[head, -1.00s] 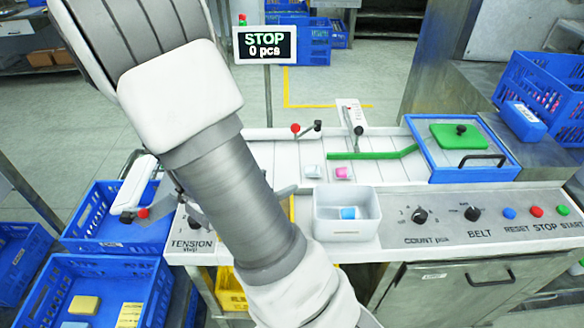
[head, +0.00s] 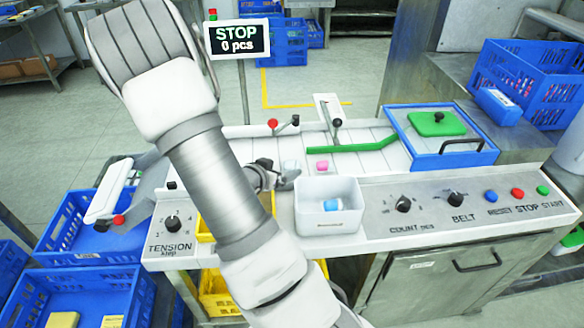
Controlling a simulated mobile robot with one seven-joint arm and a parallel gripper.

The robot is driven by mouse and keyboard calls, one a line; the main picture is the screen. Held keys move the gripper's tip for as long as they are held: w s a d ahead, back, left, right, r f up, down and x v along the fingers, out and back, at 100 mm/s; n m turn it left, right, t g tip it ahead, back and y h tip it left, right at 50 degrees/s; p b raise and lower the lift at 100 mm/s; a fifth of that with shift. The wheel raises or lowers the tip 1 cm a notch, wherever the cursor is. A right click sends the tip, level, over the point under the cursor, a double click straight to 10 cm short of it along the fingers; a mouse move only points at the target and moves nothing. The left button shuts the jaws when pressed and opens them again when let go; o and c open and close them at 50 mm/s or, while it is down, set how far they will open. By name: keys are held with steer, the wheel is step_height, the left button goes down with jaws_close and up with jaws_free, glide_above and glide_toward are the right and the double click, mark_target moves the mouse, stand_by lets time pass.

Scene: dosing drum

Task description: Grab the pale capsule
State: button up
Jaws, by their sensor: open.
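The pale capsule (head: 290,166) lies on the white slatted belt, left of a pink capsule (head: 322,166). My gripper (head: 279,172) is open, with its fingers low at the belt, right beside the pale capsule's left and near side. Part of the capsule is hidden by a finger. I cannot tell whether the fingers touch it or stand around it. A blue and white capsule (head: 332,204) lies in the white bin (head: 330,226) in front of the belt.
A green guide bar (head: 350,147) crosses the belt behind the pink capsule. A blue-framed hatch with a green lid (head: 437,123) is at the right. The control panel with knobs and buttons (head: 455,200) runs along the front. A yellow crate (head: 216,290) stands below.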

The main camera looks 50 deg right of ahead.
mark_target(290, 165)
steer(key=x, duration=0.3)
steer(key=shift+s+d+f+b, duration=0.15)
steer(key=shift+d+f+b, duration=0.1)
steer(key=shift+d+b, duration=0.15)
steer(key=shift+d+f, duration=0.25)
steer(key=shift+d, duration=0.25)
steer(key=c, duration=1.4)
steer(key=shift+r, duration=0.15)
